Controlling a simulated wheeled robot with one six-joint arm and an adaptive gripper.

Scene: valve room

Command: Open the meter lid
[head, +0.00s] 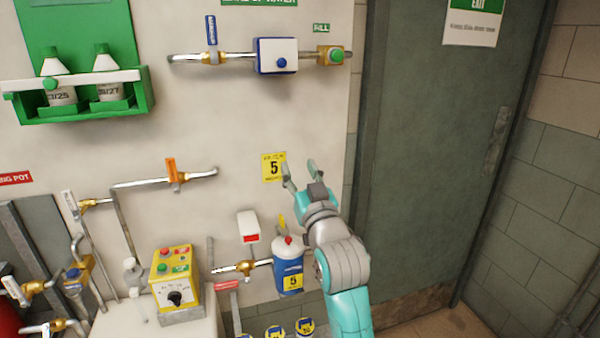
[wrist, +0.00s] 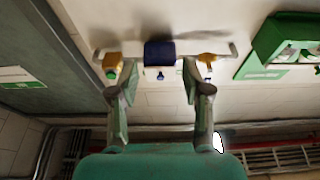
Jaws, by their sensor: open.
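The meter looks to be the blue box with a white front lid (head: 277,48) on the upper wall pipe, with a round blue knob (head: 281,62) low on the lid. The lid looks shut. In the wrist view the blue box (wrist: 160,53) lies beyond and between my fingers, with the knob (wrist: 160,76) pointing down in the picture. My gripper (head: 299,167) is open and empty, below the box and near the yellow "5" sign; it also shows in the wrist view (wrist: 159,68). It is apart from the box.
A green-button block (head: 330,54) and a blue-handled valve (head: 211,45) flank the box. A green bottle rack (head: 140,92) hangs left. A door (head: 440,150) is at right. Below are a blue-and-white bottle (head: 288,268) and yellow control box (head: 175,276). The wall between is mostly clear.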

